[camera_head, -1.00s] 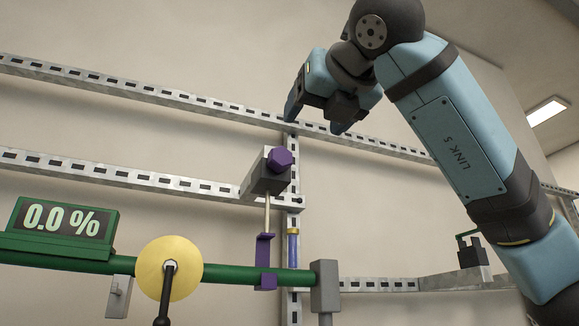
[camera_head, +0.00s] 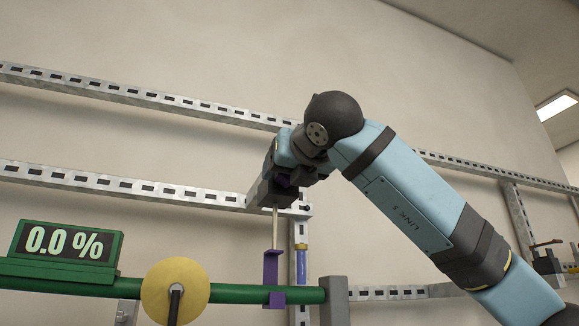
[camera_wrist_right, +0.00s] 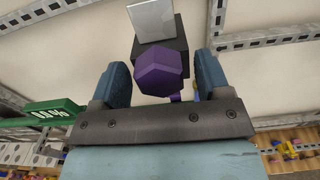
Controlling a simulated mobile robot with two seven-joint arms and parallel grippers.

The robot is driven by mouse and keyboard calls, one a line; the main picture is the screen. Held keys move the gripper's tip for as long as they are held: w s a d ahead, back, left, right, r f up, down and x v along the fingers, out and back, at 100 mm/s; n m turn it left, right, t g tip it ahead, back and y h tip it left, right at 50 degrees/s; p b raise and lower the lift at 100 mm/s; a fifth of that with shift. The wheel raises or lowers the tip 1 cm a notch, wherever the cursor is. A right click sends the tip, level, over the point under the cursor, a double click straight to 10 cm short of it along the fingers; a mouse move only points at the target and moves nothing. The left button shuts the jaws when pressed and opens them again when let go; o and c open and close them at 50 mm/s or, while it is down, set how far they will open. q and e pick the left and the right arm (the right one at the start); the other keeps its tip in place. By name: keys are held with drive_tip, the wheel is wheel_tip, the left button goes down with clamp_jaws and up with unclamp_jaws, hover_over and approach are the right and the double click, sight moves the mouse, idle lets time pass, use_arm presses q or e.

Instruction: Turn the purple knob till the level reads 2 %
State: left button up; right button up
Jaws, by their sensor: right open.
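The purple knob (camera_wrist_right: 162,72) is a faceted knob on a dark block (camera_head: 272,193) fixed to the metal rail. In the right wrist view it sits between the two blue fingers of my right gripper (camera_wrist_right: 164,82), with gaps on both sides. My right gripper (camera_head: 284,172) is open and mostly covers the knob in the head view. The level display (camera_head: 67,244) is green and reads 0.0 %; part of it also shows in the right wrist view (camera_wrist_right: 50,113). A thin rod runs down from the block to a purple bracket (camera_head: 271,270) on the green pipe. My left gripper is out of view.
Slotted metal rails (camera_head: 130,94) run along the wall. A green pipe (camera_head: 235,293) with a yellow disc (camera_head: 175,290) lies below the knob and ends at a grey block (camera_head: 335,300). A blue cylinder (camera_head: 301,262) stands beside the rod.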

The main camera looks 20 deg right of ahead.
drive_tip(key=c, duration=0.9)
drive_tip(key=shift+c, duration=0.2)
